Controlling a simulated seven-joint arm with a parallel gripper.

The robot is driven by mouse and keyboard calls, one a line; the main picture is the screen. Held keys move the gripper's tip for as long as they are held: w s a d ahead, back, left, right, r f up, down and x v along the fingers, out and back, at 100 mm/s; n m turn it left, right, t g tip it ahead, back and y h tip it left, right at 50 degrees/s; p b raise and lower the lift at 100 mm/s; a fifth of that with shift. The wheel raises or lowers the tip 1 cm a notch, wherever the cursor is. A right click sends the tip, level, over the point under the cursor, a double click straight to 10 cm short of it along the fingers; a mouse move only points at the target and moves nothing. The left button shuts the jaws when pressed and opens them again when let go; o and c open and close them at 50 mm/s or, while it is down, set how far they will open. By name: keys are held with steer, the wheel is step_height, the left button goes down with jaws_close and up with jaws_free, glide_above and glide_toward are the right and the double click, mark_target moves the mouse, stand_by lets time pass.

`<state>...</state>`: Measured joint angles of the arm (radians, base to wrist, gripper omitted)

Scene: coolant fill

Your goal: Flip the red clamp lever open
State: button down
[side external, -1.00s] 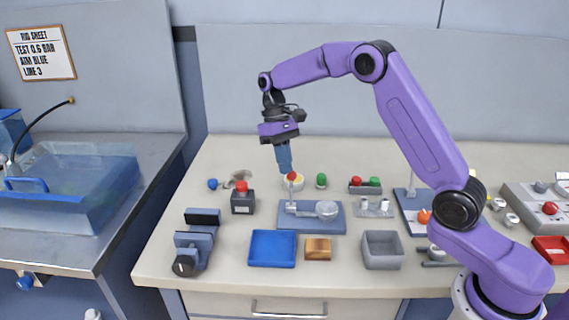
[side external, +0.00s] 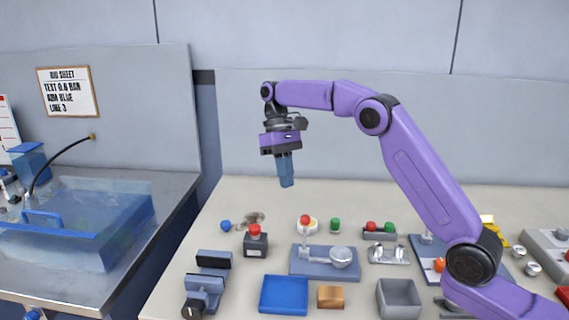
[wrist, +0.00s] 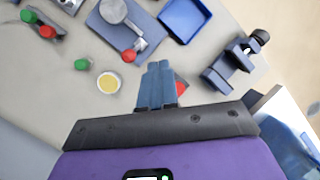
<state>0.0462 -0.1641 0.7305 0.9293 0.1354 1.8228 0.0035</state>
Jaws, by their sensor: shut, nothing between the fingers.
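The red clamp lever (side external: 305,220) has a red ball knob on an upright metal stem. It stands at the left part of a blue-grey base plate (side external: 322,272) that also carries a round metal disc (side external: 342,256). The wrist view shows the red knob (wrist: 129,56) beyond my fingertips, with the disc (wrist: 113,10) past it. My gripper (side external: 287,186) is shut and empty, with blue fingers pointing down. It hangs above and a little left of the knob in the side view, apart from it. The wrist view shows the shut fingers (wrist: 158,66) side by side.
A red button box (side external: 256,241) stands left of the clamp and a black-and-blue vise (side external: 206,280) further left. A yellow-topped round piece (side external: 313,226) sits just behind the knob. A blue tray (side external: 285,294), brown block (side external: 330,297) and grey bin (side external: 398,299) lie in front.

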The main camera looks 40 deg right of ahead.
steer(key=shift+v, duration=1.45)
steer(key=shift+w+d, duration=0.1)
steer(key=shift+d, duration=0.1)
steer(key=shift+a, duration=0.1)
